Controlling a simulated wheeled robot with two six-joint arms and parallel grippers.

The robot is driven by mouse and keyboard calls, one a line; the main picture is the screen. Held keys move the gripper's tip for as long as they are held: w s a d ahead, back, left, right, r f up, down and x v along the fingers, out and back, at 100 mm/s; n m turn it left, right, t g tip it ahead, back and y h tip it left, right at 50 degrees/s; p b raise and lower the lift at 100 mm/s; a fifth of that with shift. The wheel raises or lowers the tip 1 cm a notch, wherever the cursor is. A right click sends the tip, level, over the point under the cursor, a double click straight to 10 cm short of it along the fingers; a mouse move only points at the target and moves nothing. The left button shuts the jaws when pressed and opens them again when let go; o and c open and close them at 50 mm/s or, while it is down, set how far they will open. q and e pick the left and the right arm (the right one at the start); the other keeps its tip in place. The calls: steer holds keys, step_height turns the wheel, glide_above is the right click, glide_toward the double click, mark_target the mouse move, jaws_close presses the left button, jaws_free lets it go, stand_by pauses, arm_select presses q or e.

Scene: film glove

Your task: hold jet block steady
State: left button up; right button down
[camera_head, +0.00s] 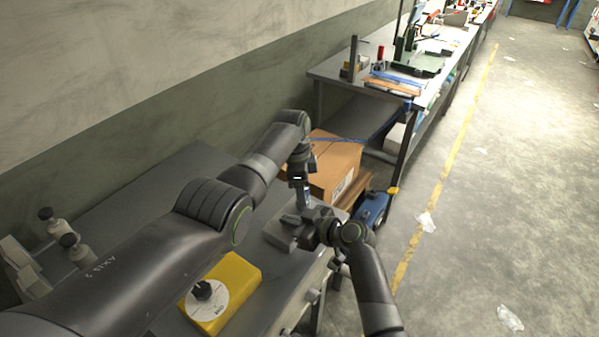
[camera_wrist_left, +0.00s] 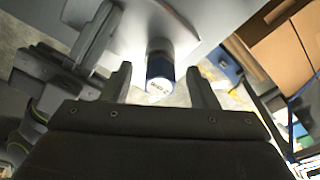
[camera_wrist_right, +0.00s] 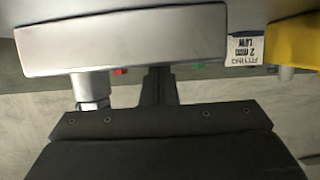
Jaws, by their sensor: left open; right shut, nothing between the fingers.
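The jet block appears to be the grey metal block (camera_head: 281,235) at the bench's far right end; it seems to fill the top of the right wrist view (camera_wrist_right: 120,42). My right gripper (camera_head: 293,219) comes in over it from the right. Its fingers (camera_wrist_right: 160,72) are shut and empty, their tips at the block's edge; contact is unclear. My left gripper (camera_head: 303,190) points down just above, open. In the left wrist view a labelled cylinder (camera_wrist_left: 160,75) with a dark blue band lies between and beyond its fingers (camera_wrist_left: 160,78), ungripped. My right gripper shows there too (camera_wrist_left: 85,62).
A yellow block (camera_head: 238,280) with a white disc and black knob is on the near bench (camera_head: 135,190). Metal fittings (camera_head: 68,240) stand at left. A cardboard box (camera_head: 335,165) and a blue object (camera_head: 372,208) lie beyond the bench. The floor at right is mostly open.

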steer(key=shift+s+d+f, duration=0.1)
steer(key=shift+s+f, duration=0.1)
steer(key=shift+f, duration=0.3)
arm_select(q)
step_height(320, 180, up, 12)
steer(key=a, duration=0.1)
steer(key=shift+a+f, duration=0.2)
arm_select(e)
steer(key=shift+w+r, duration=0.2)
steer(key=shift+r, duration=0.85)
arm_select(q)
steer(key=shift+f, duration=0.1)
arm_select(e)
steer(key=shift+r, duration=1.75)
steer(key=shift+r, duration=0.1)
steer(key=shift+r, duration=1.45)
